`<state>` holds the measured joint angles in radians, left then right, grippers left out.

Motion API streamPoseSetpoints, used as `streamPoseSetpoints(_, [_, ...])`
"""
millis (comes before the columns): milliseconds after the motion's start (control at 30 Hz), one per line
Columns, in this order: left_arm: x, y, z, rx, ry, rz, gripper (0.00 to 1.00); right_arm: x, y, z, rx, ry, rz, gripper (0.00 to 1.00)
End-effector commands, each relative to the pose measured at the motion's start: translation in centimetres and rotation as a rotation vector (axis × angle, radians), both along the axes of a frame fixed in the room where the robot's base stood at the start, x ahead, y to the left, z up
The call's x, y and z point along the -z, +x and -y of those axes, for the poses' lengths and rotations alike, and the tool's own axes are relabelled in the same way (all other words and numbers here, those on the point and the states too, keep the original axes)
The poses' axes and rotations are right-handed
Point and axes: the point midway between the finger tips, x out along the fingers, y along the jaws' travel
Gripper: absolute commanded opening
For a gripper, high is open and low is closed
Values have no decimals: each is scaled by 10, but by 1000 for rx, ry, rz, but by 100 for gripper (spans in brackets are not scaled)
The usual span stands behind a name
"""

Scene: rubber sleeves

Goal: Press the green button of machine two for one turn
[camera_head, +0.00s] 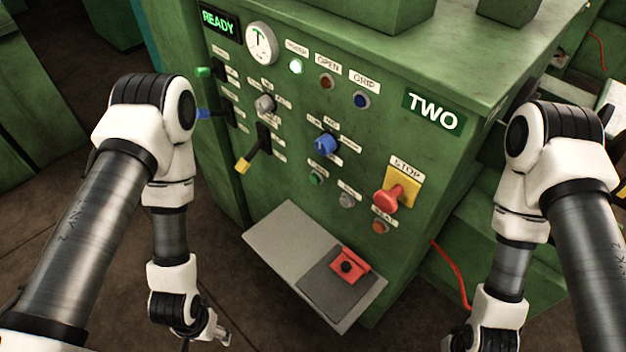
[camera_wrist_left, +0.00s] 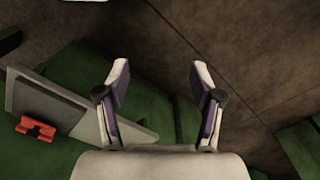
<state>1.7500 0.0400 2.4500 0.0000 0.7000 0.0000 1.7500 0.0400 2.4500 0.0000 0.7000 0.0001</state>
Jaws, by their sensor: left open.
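Machine two is the green cabinet (camera_head: 420,55) with a "TWO" plate (camera_head: 433,111) in the head view. Its panel bears a small green button (camera_head: 316,178) low in the middle, below a blue rotary knob (camera_head: 326,144). My left gripper (camera_head: 222,335) is low, left of the machine's shelf and well apart from the button. In the left wrist view its two fingers (camera_wrist_left: 157,75) are spread and empty. My right arm stands at the right; its fingers are out of frame.
A red mushroom stop button (camera_head: 390,198) on a yellow plate juts out at the right. A grey shelf (camera_head: 285,240) with a red part (camera_head: 350,262) sticks out below. Levers with green, blue and yellow (camera_head: 243,165) handles protrude at the left. A red cable hangs right.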

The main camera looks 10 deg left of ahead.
Motion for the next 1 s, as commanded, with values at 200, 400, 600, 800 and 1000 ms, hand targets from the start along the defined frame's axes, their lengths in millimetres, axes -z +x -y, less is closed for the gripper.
streamPoseSetpoints(200, [0,0,0,0,0,0,0,0,0,0,0,0,0,0])
streamPoseSetpoints(400, [0,0,0,0,0,0,0,0,0,0,0,0,0,0])
streamPoseSetpoints(600, [0,0,0,0,0,0,0,0,0,0,0,0,0,0])
streamPoseSetpoints(800, [0,0,0,0,0,0,0,0,0,0,0,0,0,0])
streamPoseSetpoints(1000, [0,0,0,0,0,0,0,0,0,0,0,0,0,0])
